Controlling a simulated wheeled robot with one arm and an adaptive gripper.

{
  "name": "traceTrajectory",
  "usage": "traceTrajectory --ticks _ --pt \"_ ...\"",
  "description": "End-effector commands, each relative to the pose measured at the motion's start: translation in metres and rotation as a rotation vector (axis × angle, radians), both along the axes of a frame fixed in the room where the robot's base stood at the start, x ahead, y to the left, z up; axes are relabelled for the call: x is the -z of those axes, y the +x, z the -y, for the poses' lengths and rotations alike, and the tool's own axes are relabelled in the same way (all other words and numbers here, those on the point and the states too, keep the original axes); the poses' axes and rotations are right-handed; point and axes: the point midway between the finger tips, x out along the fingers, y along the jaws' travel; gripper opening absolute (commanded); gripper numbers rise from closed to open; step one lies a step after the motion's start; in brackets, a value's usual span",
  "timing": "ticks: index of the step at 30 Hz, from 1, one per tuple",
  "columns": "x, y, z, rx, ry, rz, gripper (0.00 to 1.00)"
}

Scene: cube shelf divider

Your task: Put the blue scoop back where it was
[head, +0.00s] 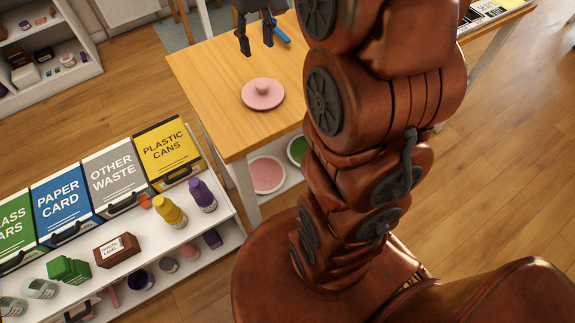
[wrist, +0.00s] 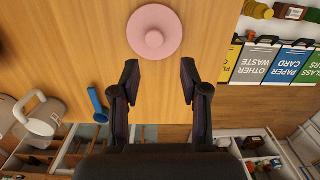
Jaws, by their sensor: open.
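The blue scoop (head: 281,33) shows beside my gripper in the head view, near the far edge of the wooden table (head: 205,75). In the wrist view the blue scoop (wrist: 97,105) lies on the tabletop near its edge, to the left of my gripper and outside its fingers. My gripper (head: 257,48) is over the table with its fingers apart. In the wrist view my gripper (wrist: 160,75) is open, with nothing between its fingers.
A round pink lid with a knob (head: 262,95) lies on the table; it is ahead of my fingers in the wrist view (wrist: 155,32). A low white shelf (head: 190,232) with labelled bins, yellow and purple bottles and other goods stands at lower left. A grey-white container (wrist: 40,120) shows at left.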

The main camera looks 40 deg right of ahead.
Motion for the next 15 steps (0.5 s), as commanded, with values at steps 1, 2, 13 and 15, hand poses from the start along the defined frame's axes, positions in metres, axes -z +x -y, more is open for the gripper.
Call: traceTrajectory --ticks 1,2,13,15 --pt "0.000 -0.015 -0.013 -0.009 0.000 -0.004 0.45" --pt "0.002 -0.024 -0.019 -0.009 0.000 -0.010 0.45" --pt "0.029 -0.135 -0.079 -0.026 -0.010 -0.055 0.45" --pt "0.037 -0.157 -0.087 -0.025 -0.012 -0.064 0.45"
